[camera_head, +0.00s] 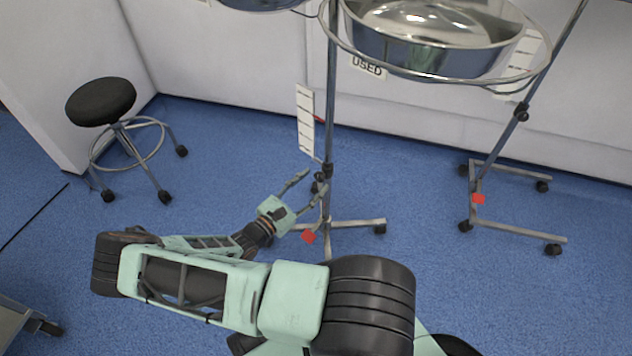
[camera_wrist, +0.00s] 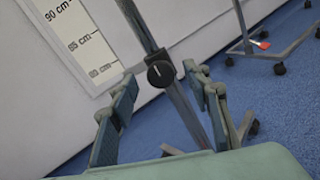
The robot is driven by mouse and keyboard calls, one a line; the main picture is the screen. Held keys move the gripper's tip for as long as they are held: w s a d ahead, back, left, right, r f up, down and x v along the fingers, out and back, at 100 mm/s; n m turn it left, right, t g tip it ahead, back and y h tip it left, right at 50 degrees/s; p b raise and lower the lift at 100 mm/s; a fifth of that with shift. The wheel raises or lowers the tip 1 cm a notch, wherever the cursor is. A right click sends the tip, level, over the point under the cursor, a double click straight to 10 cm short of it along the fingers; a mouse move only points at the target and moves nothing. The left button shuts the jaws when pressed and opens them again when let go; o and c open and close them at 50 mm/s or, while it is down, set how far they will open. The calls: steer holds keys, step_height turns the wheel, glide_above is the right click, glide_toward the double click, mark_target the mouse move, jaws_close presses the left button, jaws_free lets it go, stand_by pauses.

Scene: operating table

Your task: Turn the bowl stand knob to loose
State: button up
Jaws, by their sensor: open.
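The bowl stand (camera_head: 331,110) has a vertical metal pole with a ring at the top holding a steel bowl (camera_head: 425,40). Its black knob (camera_wrist: 160,74) sits on the pole and carries a white pointer line; it also shows small in the head view (camera_head: 320,187). My gripper (camera_head: 311,180) is open beside the pole at the knob's height. In the wrist view my gripper's two fingers (camera_wrist: 163,80) stand on either side of the knob, apart from each other. I cannot tell whether either finger touches the knob.
A height scale (camera_head: 306,121) hangs beside the pole. A second stand (camera_head: 480,165) with a wheeled base is at the right. A black stool (camera_head: 101,101) stands at the left. A white wall is behind; blue floor (camera_head: 220,130) is open between stool and stand.

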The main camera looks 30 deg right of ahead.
steer(key=shift+x, duration=1.1)
steer(key=c, duration=1.2)
steer(key=shift+o, duration=0.2)
